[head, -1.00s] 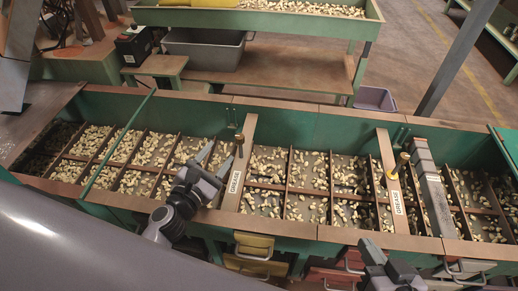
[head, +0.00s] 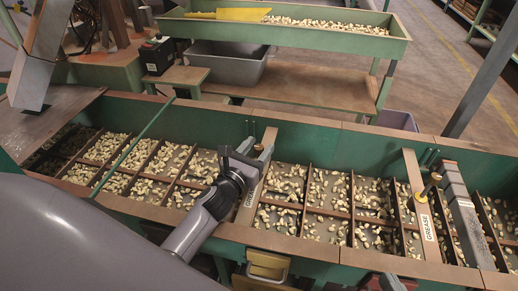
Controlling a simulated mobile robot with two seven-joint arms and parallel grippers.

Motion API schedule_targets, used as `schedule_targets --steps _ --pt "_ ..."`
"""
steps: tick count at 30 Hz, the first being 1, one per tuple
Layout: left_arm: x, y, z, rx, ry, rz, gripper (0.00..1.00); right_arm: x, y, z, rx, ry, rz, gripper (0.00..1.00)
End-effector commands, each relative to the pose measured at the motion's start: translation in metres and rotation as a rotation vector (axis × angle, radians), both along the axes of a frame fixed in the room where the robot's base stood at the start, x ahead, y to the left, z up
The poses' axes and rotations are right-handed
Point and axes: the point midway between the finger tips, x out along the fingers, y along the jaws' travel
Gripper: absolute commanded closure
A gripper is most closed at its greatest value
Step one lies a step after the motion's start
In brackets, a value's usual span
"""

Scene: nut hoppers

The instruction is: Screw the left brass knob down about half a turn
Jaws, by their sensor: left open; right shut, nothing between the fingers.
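The left brass knob (head: 258,147) stands on the left GREASE-labelled bar (head: 268,140) across the long green hopper. It is mostly hidden by my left gripper (head: 254,152). That gripper is open, with its fingers close around or beside the knob; I cannot tell whether they touch it. The right brass knob (head: 435,177) stands upright on the right GREASE bar (head: 411,165), with nothing at it.
The green hopper (head: 330,143) has divided compartments full of pale nuts. A dark grey block (head: 462,212) lies across it at the right. Behind stand a nut tray with a yellow scoop (head: 243,14) and a grey tub (head: 228,66). A yellow drawer (head: 268,264) sits below.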

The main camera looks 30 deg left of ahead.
Motion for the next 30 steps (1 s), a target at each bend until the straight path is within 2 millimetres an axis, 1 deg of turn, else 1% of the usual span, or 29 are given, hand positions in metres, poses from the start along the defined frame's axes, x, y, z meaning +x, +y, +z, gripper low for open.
schedule_targets --steps 3,12,13,14,15,17,25,30 --pt "0.0065 0.0 -0.0001 0.0 0.0 0.0 0.48 0.0004 0.0015 -0.0006 0.01 0.001 0.003 1.0" --pt "0.008 0.0 0.0002 0.001 0.0 0.0 0.48 0.0003 0.0018 -0.0004 0.013 0.002 0.004 1.0" --pt "0.008 0.0 0.0001 0.001 0.0 0.0 0.55 0.0003 0.0018 -0.0004 0.013 0.002 0.004 1.0" --pt "0.0079 0.0 0.0002 0.001 0.0 0.0 0.65 0.0003 0.0018 -0.0004 0.012 0.002 0.004 1.0" --pt "0.0079 0.0 0.0001 0.001 0.0 0.0 0.78 0.0003 0.0018 -0.0003 0.012 0.002 0.004 1.0" --pt "0.0079 0.0 0.0002 0.001 0.0 0.0 0.97 0.0004 0.0019 -0.0002 0.012 0.002 0.004 1.0" --pt "0.0078 0.0004 0.0007 0.003 0.001 -0.013 0.97 0.0006 0.0015 0.0019 0.007 -0.001 0.003 1.0" --pt "0.0079 0.0011 0.0018 0.006 0.002 -0.065 0.97 0.0017 -0.0011 0.0077 -0.013 -0.011 -0.003 1.0"
